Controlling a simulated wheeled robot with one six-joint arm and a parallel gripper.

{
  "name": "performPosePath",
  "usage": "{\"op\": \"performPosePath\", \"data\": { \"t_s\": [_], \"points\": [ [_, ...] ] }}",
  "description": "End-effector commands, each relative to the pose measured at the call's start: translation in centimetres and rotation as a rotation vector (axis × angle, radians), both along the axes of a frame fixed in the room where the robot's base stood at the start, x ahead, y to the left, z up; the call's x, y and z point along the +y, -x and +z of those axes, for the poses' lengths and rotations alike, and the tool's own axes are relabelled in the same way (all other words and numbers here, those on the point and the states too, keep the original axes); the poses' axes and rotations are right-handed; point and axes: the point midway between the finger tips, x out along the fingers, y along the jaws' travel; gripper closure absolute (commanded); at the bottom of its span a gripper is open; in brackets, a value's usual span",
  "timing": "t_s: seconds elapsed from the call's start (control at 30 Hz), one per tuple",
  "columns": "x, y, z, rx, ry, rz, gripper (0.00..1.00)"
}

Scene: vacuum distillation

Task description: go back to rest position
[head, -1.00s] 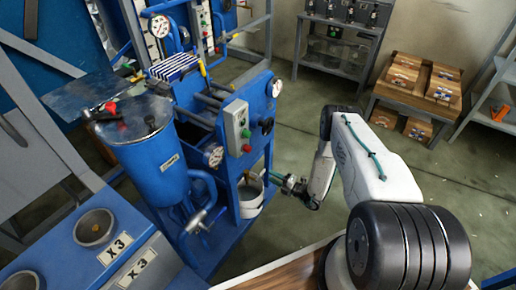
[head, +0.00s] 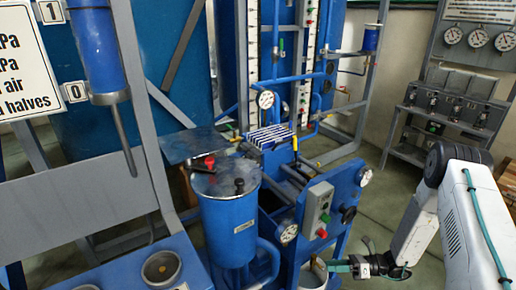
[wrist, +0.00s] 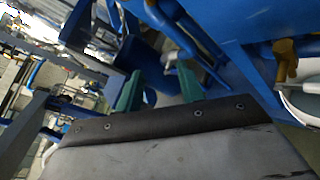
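My gripper (head: 338,266) has green fingers and shows near the bottom of the head view, at the end of my white arm. In the wrist view my gripper (wrist: 159,88) has its two green fingers apart, with no object visible between them. In the head view the fingers point left toward a white bucket (head: 312,277) under the blue apparatus (head: 336,192). I cannot tell whether they touch it. Part of the bucket also shows at the right edge of the wrist view (wrist: 302,100).
A blue cylindrical vessel (head: 228,222) stands left of the bucket. The apparatus carries a grey button box (head: 317,207) and gauges. A grey rack with dark units (head: 450,105) stands at the back right. Open floor (head: 388,203) lies between apparatus and rack.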

Motion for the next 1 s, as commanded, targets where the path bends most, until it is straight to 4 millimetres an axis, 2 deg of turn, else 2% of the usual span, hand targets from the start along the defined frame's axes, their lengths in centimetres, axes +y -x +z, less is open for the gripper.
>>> {"op": "performPosePath", "data": {
  "t_s": [0.03,0.1,0.3,0.5,0.7,1.0],
  "points": [
    [0.2,0.2,2.8,-0.073,0.033,0.077,0.62],
    [0.5,1.0,5.9,-0.17,0.075,0.184,0.62],
    [1.0,3.8,14.2,-0.429,0.176,0.479,0.62],
    [1.0,7.4,21.4,-0.666,0.264,0.762,0.62],
    [0.7,11.4,27.6,-0.879,0.347,1.036,0.62],
    [-0.2,17.5,35.0,-1.143,0.481,1.419,0.62]
  ]
}}
